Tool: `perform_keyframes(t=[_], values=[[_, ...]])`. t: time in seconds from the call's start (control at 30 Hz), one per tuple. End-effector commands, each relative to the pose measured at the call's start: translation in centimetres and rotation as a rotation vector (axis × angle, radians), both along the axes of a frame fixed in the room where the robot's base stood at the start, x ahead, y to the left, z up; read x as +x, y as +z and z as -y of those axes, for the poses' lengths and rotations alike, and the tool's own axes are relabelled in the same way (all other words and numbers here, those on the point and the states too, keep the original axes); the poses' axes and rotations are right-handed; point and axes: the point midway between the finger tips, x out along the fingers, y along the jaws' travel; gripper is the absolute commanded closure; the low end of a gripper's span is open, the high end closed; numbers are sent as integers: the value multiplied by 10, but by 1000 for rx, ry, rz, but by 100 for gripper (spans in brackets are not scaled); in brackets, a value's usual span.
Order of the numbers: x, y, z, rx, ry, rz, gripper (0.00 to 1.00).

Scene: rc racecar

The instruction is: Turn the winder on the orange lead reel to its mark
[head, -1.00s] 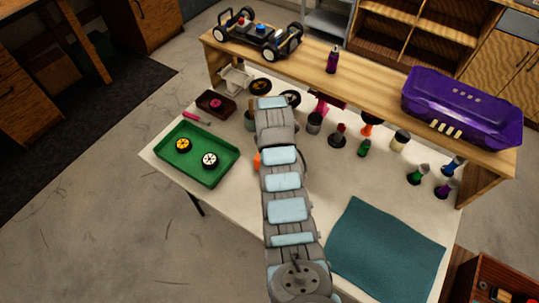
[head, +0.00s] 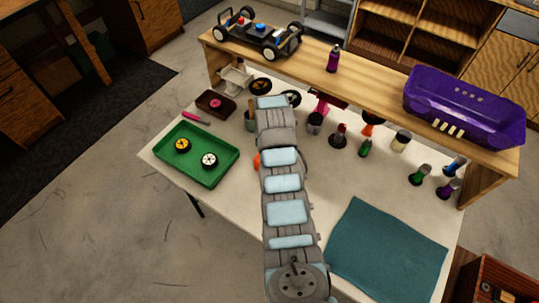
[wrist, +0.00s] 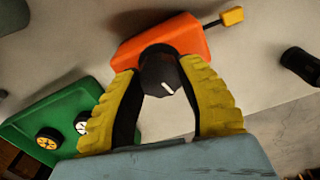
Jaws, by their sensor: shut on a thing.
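The orange lead reel (wrist: 165,41) lies on the table in the wrist view. A yellow tab on a dark stem sticks out at its upper right. Its dark winder (wrist: 157,77) faces my camera and bears a short white line, pointing to the lower right. My gripper (wrist: 161,72) has its yellow fingers on either side of the winder, shut on it. A mark on the reel itself cannot be made out. In the head view my arm hides most of the reel; only a sliver of orange (head: 257,161) shows at its left.
A green tray (head: 190,180) with two small wheels stands left of my arm. Several bottles and tools stand at the right, below the wooden shelf (head: 370,88) with the car chassis and purple body shell. A teal mat (head: 387,250) lies at front right.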

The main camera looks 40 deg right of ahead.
Motion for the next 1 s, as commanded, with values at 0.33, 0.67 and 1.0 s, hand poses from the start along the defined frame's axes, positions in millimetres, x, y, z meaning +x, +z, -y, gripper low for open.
perform_keyframes(t=[0.33, 0.67, 1.0], values=[[0, -2, 0, 0, 254, 0, 98], [0, -1, 0, 1, 262, -1, 42], [0, 1, 0, 0, 261, 0, 42]])
